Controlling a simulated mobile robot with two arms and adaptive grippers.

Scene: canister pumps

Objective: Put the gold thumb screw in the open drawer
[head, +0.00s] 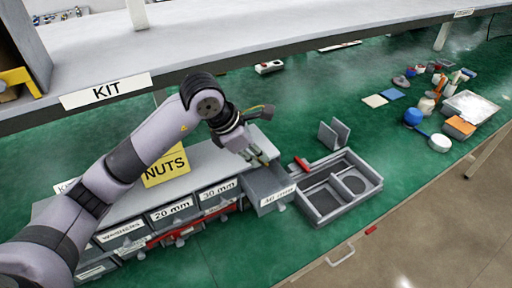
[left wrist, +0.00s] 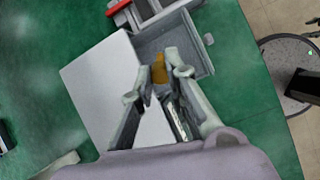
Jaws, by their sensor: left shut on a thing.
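My left gripper (head: 258,160) is above the open drawer (head: 268,184) of the grey drawer cabinet in the head view. In the left wrist view the gripper (left wrist: 159,72) is shut on the gold thumb screw (left wrist: 159,68), which shows between its fingertips. The open drawer (left wrist: 199,62) lies beneath and just beyond the fingertips, and its visible floor looks empty. The screw is too small to make out clearly in the head view. My right gripper is not in view.
The drawer cabinet (head: 205,163) has several labelled closed drawers and a yellow NUTS sign (head: 166,166). A grey divided tray (head: 330,208) stands right of the open drawer. A shelf (head: 280,40) runs above the green bench. Bottles and parts lie at the right.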

